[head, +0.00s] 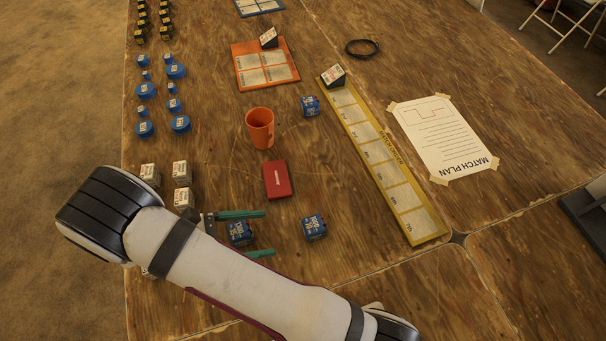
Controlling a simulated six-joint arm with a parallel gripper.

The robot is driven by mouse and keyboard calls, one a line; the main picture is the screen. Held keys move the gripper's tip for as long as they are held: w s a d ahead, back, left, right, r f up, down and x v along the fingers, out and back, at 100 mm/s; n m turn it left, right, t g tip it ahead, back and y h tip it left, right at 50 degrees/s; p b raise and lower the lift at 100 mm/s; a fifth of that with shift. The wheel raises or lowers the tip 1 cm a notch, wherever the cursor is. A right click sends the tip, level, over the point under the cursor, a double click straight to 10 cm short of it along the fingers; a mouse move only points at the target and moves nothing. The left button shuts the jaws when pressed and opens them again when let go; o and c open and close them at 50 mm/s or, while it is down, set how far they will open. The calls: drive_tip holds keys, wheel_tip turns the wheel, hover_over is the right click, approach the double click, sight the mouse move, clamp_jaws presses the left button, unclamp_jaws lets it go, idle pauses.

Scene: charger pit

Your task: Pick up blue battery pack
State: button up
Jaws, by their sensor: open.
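Three blue battery packs with white labels show on the wooden table in the head view. One blue battery pack (239,233) lies between the two green fingers of my gripper (254,233). The gripper is open, with one finger on the far side of the pack and one on the near side. I cannot tell whether either finger touches it. A second blue battery pack (314,227) stands to the right of the fingertips, apart from them. A third blue battery pack (310,105) stands farther back, beside the yellow strip tray.
A red box (277,180) and an orange cup (260,128) stand behind the gripper. White packs (182,173) and blue round items (175,71) line the left. An orange tray (265,66), yellow strip tray (385,160) and match plan sheet (441,137) lie beyond. My arm hides the near-left table.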

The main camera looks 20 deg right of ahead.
sight(323, 224)
drive_tip(key=x, duration=1.6)
drive_tip(key=shift+r, duration=0.1)
drive_tip(key=shift+w, duration=0.1)
clamp_jaws()
